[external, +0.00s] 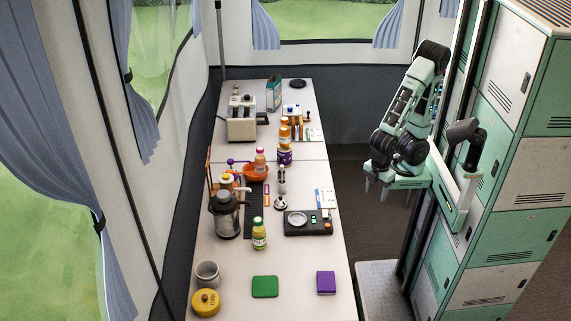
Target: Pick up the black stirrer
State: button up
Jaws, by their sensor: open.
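My gripper (377,190) is open and empty. It hangs with its fingers down to the right of the long table (215,270), over the dark floor and apart from everything on the table. I cannot pick out the black stirrer for certain. A slim upright dark-and-silver utensil (281,187) stands near the table's middle, but it is too small to tell what it is.
A black scale (308,223) lies at the table's right edge. A French press (225,216), a green-capped bottle (259,236), an orange bowl (254,173) and a toaster (241,124) crowd the table. Lockers (510,190) stand at right.

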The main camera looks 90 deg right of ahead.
jog(key=shift+c, duration=1.2)
jog(key=shift+w, duration=0.1)
